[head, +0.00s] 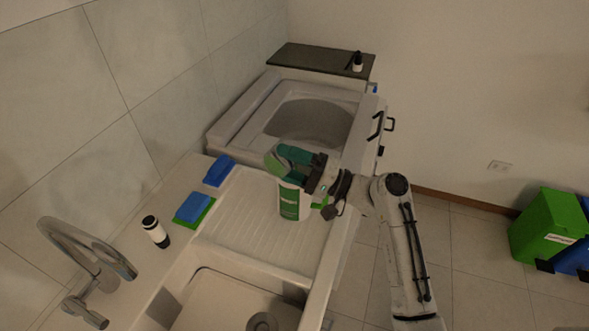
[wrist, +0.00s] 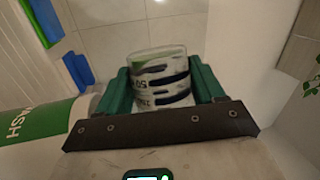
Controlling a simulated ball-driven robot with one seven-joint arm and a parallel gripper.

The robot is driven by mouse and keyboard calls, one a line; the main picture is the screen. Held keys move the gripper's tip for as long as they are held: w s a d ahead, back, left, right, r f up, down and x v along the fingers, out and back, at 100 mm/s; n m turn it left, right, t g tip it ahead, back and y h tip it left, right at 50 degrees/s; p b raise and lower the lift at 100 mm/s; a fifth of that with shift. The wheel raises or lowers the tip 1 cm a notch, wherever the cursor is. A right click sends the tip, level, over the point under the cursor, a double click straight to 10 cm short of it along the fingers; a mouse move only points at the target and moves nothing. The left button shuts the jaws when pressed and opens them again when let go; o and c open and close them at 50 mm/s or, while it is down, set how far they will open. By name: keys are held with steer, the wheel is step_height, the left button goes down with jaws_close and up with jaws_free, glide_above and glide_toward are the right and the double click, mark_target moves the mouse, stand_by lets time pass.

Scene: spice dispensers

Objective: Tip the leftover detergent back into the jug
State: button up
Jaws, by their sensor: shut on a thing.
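The detergent jug (head: 291,202) is white with a green label and stands upright on the ribbed drainboard. In the wrist view the jug (wrist: 42,124) shows at the left edge, its label reading "WASH". My gripper (head: 300,156) is above and beside the jug's top. In the wrist view its green fingers are shut on a clear measuring cup (wrist: 158,72) with dark scale marks. I cannot tell how much liquid is in the cup.
Blue and green sponges (head: 194,208) and a blue one (head: 218,170) lie left of the drainboard (head: 240,232). A black-and-white bottle (head: 156,231) stands near the faucet (head: 88,252). An open top-loading washer (head: 309,120) is behind. Bins (head: 549,228) stand far right.

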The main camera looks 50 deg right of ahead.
steer(key=shift+d+r+m+t+h+p, duration=0.15)
steer(key=shift+m+t+p, duration=0.1)
steer(key=shift+m, duration=0.45)
steer(key=shift+d+r+m+t+h+p, duration=0.15)
steer(key=shift+r+m+t+h+p, duration=0.1)
steer(key=shift+m, duration=0.45)
steer(key=shift+d+r+m+t+h+p, duration=0.15)
steer(key=shift+m+t+p, duration=0.1)
steer(key=shift+m, duration=0.45)
stand_by(0.6)
